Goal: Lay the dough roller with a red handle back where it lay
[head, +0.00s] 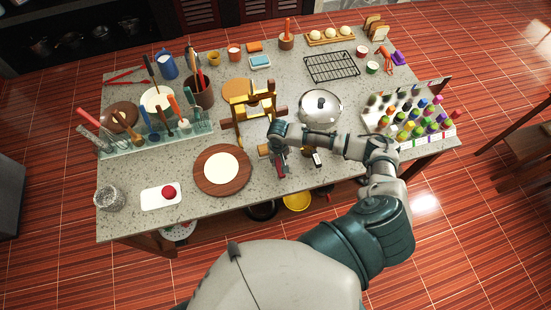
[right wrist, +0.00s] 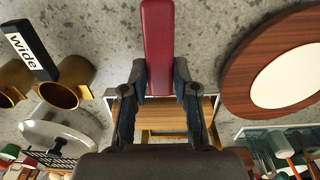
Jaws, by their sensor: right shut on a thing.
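My right gripper (head: 280,150) is over the front middle of the counter, shut on the dough roller with a red handle (head: 281,168). In the right wrist view, the roller's long red part (right wrist: 158,40) sticks out between the two fingertips (right wrist: 158,78), pointing to the top of the picture. My left gripper is not in view.
A round wooden board (head: 240,184) with flat white dough lies left of the gripper. A wood-and-brass stand (head: 238,122) is behind it. A label reading "wide" (right wrist: 30,50) and brass rings (right wrist: 66,85) are close by. A lidded pan (head: 321,106) stands behind right.

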